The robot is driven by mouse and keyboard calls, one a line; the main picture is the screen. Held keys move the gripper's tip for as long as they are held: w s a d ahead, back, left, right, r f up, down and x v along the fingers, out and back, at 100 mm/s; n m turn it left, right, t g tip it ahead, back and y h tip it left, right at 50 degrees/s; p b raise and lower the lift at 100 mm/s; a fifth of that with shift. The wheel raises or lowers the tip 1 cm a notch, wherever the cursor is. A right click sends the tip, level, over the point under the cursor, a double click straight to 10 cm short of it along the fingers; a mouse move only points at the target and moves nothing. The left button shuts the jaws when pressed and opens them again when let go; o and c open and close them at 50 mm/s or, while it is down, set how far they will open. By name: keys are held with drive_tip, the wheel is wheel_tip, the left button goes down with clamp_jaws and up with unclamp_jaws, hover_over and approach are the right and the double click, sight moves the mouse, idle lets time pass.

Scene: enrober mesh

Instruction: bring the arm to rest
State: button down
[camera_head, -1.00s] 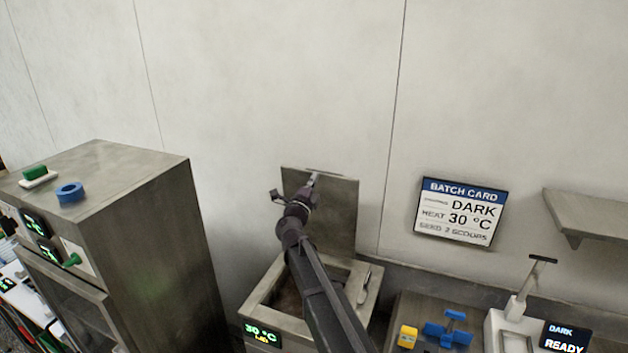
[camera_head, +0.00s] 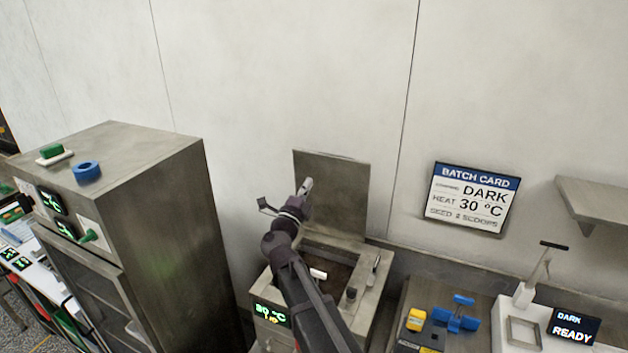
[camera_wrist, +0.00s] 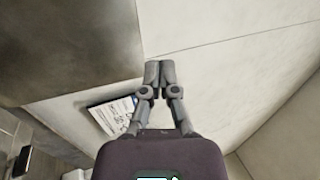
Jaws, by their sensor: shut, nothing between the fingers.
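My gripper (camera_head: 305,187) is up in front of the raised lid (camera_head: 338,190) of a steel tank (camera_head: 358,313). In the wrist view my gripper (camera_wrist: 159,70) has its two fingers together with nothing between them. My arm crosses in front of the tank and hides part of its opening and front. The tank display (camera_head: 269,313) reads 30 °C.
A tall steel cabinet (camera_head: 150,210) stands at left with a blue ring (camera_head: 87,171) on top. The batch card (camera_head: 472,198) hangs on the wall. A shelf (camera_head: 600,197), a yellow block (camera_head: 416,319), a blue part (camera_head: 456,316) and a READY display (camera_head: 573,327) are at right.

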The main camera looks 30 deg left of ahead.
drive_tip(key=shift+s+d, duration=0.1)
drive_tip(key=shift+s, duration=0.35)
drive_tip(key=shift+w, duration=0.1)
drive_tip(key=w+d+f+n+g+y+b, duration=0.2)
drive_tip(key=w+d+f+n+g+y, duration=0.35)
drive_tip(key=w+d+n+y, duration=0.4)
drive_tip(key=d+f+n+g+h+b, duration=0.2)
drive_tip(key=d+f+n+g+h, duration=0.4)
drive_tip(key=d+f, duration=0.9)
drive_tip(key=s+d+f+g+h, duration=0.2)
drive_tip(key=s+d, duration=0.4)
drive_tip(key=d, duration=0.5)
drive_tip(key=s+d+f+g+h+b, duration=0.1)
drive_tip(key=s+d+f+g, duration=0.4)
drive_tip(key=d, duration=0.6)
drive_tip(key=s+d+f+n+g+h, duration=0.1)
drive_tip(key=s+d+f+g+h, duration=0.2)
drive_tip(key=d, duration=0.9)
drive_tip(key=s, duration=0.3)
drive_tip(key=shift+s+f+b, duration=0.15)
drive_tip(key=shift+s+b, duration=0.15)
drive_tip(key=shift+b, duration=0.1)
